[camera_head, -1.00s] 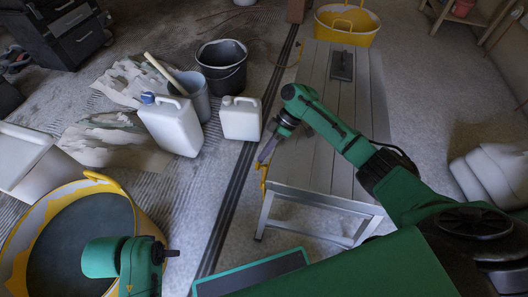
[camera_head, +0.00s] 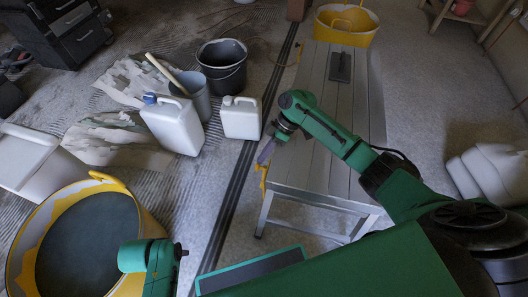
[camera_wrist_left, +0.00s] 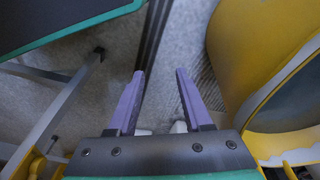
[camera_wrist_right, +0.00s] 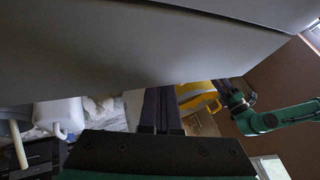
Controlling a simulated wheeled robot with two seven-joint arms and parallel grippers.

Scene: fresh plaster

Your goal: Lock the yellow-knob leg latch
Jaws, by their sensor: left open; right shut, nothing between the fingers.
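The grey slatted work bench (camera_head: 310,165) stands at centre right in the head view, its near legs showing below the top. A small yellow part (camera_head: 263,168), perhaps the latch knob, shows at its near left edge; its lock state cannot be told. My right gripper (camera_head: 264,156), with purple fingers, is shut and empty right beside that yellow part; contact cannot be made out. In the right wrist view, a large grey surface fills the top above the shut fingers (camera_wrist_right: 160,112). My left gripper (camera_wrist_left: 160,75) is open and empty in the left wrist view, over floor.
A dark float (camera_head: 341,66) lies on the bench's far end. White canisters (camera_head: 174,127), a black bucket (camera_head: 222,75) and a large yellow tub (camera_head: 150,228) stand left of the bench. Another yellow tub (camera_head: 345,35) is beyond it. Floor between bench and canisters is clear.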

